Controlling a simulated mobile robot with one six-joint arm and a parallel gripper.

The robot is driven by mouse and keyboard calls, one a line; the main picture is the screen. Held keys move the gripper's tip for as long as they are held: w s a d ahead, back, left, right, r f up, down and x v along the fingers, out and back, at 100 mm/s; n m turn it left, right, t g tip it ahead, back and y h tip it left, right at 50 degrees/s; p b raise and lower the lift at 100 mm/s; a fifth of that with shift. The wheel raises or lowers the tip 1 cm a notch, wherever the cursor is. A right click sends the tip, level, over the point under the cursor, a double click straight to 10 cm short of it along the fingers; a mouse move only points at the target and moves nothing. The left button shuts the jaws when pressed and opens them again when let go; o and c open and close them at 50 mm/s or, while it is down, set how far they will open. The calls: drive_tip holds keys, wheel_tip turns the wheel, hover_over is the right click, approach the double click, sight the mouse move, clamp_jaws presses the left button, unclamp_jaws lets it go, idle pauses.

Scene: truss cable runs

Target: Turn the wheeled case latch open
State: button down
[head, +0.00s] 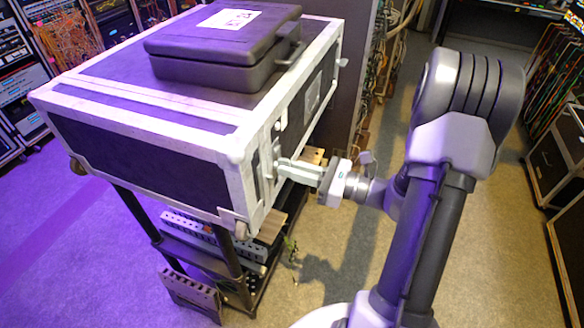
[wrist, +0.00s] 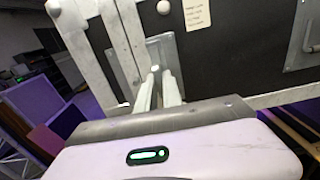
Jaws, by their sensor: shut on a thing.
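The case (head: 140,142) is black with pale metal edges and sits on top of a dark-framed stand in the head view. Its latch (head: 275,152) is on the right-hand face, near the front corner. In the wrist view the latch (wrist: 163,48) is a grey metal plate with a light round piece near the fingertips. My gripper (head: 281,165) reaches it from the right, with its fingers shut on the latch. The fingers also show in the wrist view (wrist: 159,84). The gripped part is mostly hidden between the fingertips.
A smaller black case (head: 222,50) with a white label lies on the lid. A recessed handle plate (wrist: 305,38) is right of the latch in the wrist view. Shelves with equipment (head: 212,240) stand below. Cabled racks stand behind. The floor (head: 345,245) at the front right is mostly clear.

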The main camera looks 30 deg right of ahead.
drive_tip(key=c, duration=1.5)
unclamp_jaws()
drive_tip(key=p+v, duration=0.1)
drive_tip(key=v, duration=1.6)
drive_tip(key=shift+s, duration=0.2)
drive_tip(key=shift+d, duration=0.15)
